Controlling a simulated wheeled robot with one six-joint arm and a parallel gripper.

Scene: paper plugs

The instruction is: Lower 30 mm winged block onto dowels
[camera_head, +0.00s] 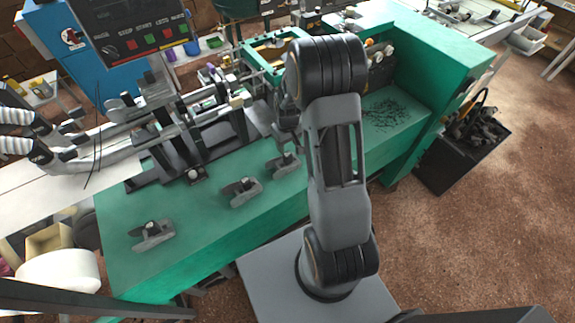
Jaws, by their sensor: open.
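Grey winged blocks, each with a raised post in the middle, stand on the green bench top: a front left one (151,236), a middle one (242,192) and a right one (281,167). I cannot tell from this view which one is the 30 mm block. My gripper (286,143) is just above and behind the right block, partly hidden by my own arm. It is open; its fingertips are small and unclear. I cannot make out whether it touches that block. The dowels cannot be made out.
The machine's dark brackets and rails (205,135) rise behind the blocks. A control panel (130,27) hangs at the upper left. A heap of dark bits (386,113) lies on the bench at the right. The front strip of bench (190,250) is clear.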

